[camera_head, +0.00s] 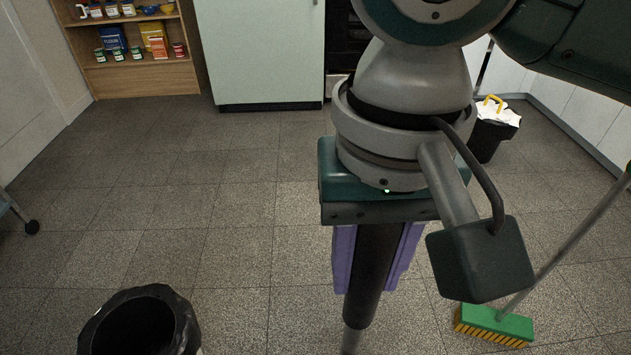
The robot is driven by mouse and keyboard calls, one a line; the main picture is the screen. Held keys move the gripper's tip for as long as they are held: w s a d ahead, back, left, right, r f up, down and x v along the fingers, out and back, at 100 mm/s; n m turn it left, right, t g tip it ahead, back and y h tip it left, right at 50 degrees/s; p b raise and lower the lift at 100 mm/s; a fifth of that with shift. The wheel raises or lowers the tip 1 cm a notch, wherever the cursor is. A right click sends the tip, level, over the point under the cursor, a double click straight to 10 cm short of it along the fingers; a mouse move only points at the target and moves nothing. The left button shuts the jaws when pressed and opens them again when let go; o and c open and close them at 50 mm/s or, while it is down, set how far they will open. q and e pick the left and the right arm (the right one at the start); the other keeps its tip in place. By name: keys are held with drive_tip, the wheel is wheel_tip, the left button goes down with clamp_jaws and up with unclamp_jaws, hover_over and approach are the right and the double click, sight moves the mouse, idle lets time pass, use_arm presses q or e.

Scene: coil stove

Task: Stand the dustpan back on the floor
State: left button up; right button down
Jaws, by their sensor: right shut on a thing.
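My right gripper (375,262) hangs down in the middle of the camera_head view, its purple fingers on either side of a dark handle grip. It is shut on this handle, which I take to be the dustpan's (364,290). The handle runs down, nearly upright, into a grey pole that leaves the bottom edge of the picture. The pan itself is out of view, so I cannot tell whether it touches the floor. My left gripper is not in view.
A black-lined bin (188,325) stands at the lower left. A green broom head (495,322) with yellow bristles rests on the floor at the lower right. A dark bin (487,140) stands at the right wall. A pale cabinet (258,50) and wooden shelf (140,78) are behind. Tiled floor (215,215) left of centre is clear.

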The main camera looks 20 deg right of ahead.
sight(375, 235)
wheel_tip(375, 235, down, 8)
drive_tip(key=shift+r+b, duration=0.1)
drive_tip(key=shift+b, duration=1.1)
drive_tip(key=shift+r, duration=0.1)
drive_tip(key=c, duration=0.5)
unclamp_jaws()
wheel_tip(375, 235, up, 12)
drive_tip(key=p, duration=0.4)
